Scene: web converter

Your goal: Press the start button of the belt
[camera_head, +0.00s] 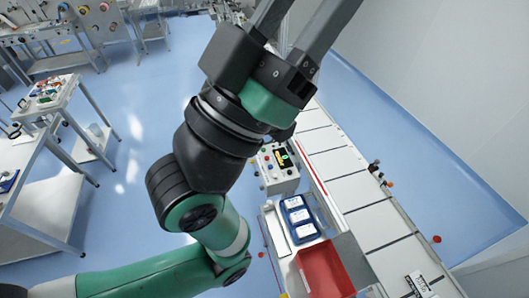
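A control box (278,168) with a small lit display and several coloured buttons stands beside the belt, near the picture's middle. Its buttons are too small to tell which one is the start button. The belt (345,163), a long pale segmented conveyor, runs from the upper middle to the lower right. My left arm comes in from the lower left and crosses in front of the scene. My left gripper (299,22) is large and close to the camera, its two grey fingers apart with nothing seen between them. Its fingertips are cut off by the top edge. My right gripper is not in view.
A red bin (322,272) and several blue-and-white packs (299,217) in a tray sit beside the belt. Small coloured knobs (375,166) stand on the belt's far edge. Side tables (46,95) stand at left. The blue floor (365,95) right of the belt is clear.

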